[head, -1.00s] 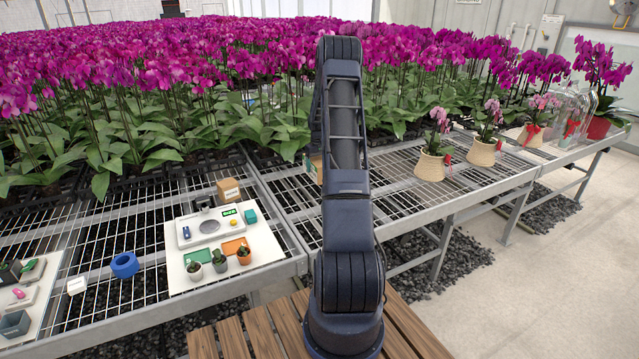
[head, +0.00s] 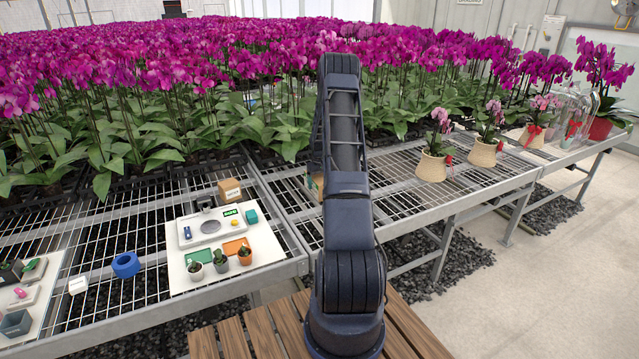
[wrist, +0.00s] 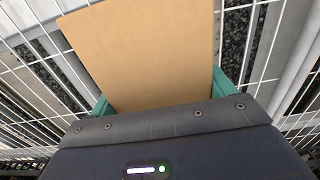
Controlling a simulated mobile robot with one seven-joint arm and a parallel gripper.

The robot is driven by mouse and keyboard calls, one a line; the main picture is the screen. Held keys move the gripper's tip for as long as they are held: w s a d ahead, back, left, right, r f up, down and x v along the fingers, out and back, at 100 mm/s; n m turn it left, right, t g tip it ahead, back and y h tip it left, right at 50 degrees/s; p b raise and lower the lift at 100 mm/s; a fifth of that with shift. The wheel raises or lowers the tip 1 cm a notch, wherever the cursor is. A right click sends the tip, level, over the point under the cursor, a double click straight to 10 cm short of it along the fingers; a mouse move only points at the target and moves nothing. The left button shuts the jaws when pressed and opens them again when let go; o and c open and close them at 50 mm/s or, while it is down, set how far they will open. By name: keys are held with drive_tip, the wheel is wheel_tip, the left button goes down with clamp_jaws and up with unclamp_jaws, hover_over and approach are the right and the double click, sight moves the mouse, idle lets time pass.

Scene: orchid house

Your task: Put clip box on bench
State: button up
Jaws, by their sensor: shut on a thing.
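A plain brown cardboard box, which I take to be the clip box, fills the upper middle of the wrist view (wrist: 145,50). My gripper (wrist: 160,92) is shut on it, with a teal finger at each side. The box is over the wire-mesh bench (head: 395,180). Whether it touches the mesh I cannot tell.
Another small brown box (head: 229,190) stands behind a white board (head: 190,274) with small pots and a scale. A blue ring (head: 125,265) lies on the left mesh. Dense orchids line the back. Potted orchids in baskets (head: 431,168) stand to the right. Mesh between is clear.

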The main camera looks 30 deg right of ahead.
drive_tip(key=shift+f, duration=0.1)
drive_tip(key=o, duration=1.1)
drive_tip(key=shift+o, duration=0.2)
